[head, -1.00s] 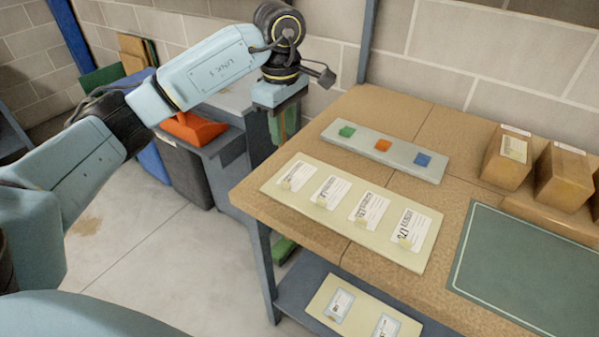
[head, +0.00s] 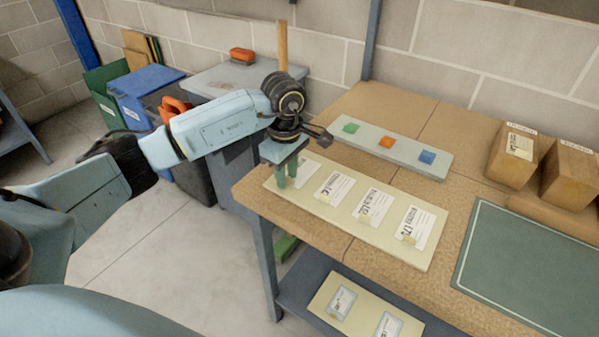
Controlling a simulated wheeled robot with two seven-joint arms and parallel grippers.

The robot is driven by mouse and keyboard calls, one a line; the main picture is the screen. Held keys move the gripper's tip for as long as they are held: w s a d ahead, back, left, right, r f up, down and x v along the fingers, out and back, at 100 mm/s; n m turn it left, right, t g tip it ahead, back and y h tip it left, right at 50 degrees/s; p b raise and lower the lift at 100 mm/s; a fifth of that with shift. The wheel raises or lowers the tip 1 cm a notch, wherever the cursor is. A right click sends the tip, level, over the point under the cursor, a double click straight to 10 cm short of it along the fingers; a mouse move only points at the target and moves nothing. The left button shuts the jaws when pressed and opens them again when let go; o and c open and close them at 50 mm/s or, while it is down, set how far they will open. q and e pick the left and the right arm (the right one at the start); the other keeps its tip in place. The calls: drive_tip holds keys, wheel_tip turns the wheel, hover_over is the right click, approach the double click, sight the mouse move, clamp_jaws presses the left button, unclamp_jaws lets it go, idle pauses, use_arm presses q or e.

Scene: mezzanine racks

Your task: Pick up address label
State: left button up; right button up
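Four address labels lie in a row on a cream backing board (head: 352,221) near the bench's left end. They are white with black print and a small yellowish patch. The leftmost label (head: 306,172) is partly hidden behind my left gripper; the second label (head: 334,190), third label (head: 372,206) and rightmost label (head: 414,226) show fully. My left gripper (head: 287,184) points down at the board's left end, its two green fingers a little apart and nothing visible between them. Whether the tips touch the board is unclear. My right gripper is out of view.
A grey strip (head: 400,159) with green, orange and blue squares lies behind the board. Cardboard boxes (head: 512,156) and a green mat (head: 530,265) are at right. A lower shelf holds another label card (head: 362,310). Bins (head: 146,95) stand at left.

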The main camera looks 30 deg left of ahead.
use_arm(q)
clamp_jaws()
idle(0.4)
